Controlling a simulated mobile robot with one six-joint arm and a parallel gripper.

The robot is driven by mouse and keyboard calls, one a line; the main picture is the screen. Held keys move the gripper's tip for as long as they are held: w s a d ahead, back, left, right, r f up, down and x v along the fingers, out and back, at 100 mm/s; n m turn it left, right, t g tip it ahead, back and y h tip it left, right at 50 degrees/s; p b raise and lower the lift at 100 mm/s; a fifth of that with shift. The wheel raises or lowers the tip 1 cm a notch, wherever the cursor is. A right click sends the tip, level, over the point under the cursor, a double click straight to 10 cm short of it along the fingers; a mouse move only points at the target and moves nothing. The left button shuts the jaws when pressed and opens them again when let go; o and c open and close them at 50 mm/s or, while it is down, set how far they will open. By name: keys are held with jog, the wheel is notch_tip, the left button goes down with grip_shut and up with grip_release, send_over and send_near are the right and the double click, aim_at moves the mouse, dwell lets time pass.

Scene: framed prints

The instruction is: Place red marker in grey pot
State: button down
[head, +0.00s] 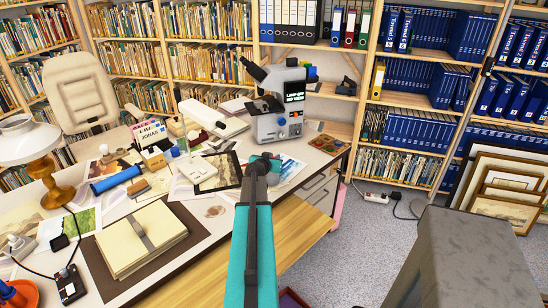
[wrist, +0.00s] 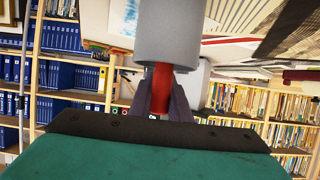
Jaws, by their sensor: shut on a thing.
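In the wrist view, which is turned over, a red marker (wrist: 162,78) stands between the two dark fingers of my gripper (wrist: 161,92). The fingers are shut on it. A grey cylinder (wrist: 168,35), which looks like the grey pot, is just beyond the fingertips and covers the marker's far end. I cannot tell whether that end is inside the pot or only behind it. In the head view my gripper (head: 264,160) is over the right part of the desk, in front of the microscope; the marker and pot cannot be made out there.
The desk (head: 185,215) is crowded. A paint palette (head: 325,142) is at the right. A grey block (head: 460,260) stands front right.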

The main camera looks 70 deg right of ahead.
aim_at(271, 175)
jog(key=c, duration=1.6)
grip_release()
jog(key=a+b, duration=0.2)
jog(key=a, duration=0.1)
jog(key=shift+s+f, duration=0.1)
jog(key=shift+f, duration=0.1)
jog(key=a+b, duration=0.3)
jog(key=a, duration=0.1)
jog(key=shift+s, duration=0.15)
jog(key=shift+f+b+v, duration=0.25)
jog(key=shift+b+v, duration=0.65)
jog(key=shift+v, duration=0.25)
jog(key=shift+a, duration=0.1)
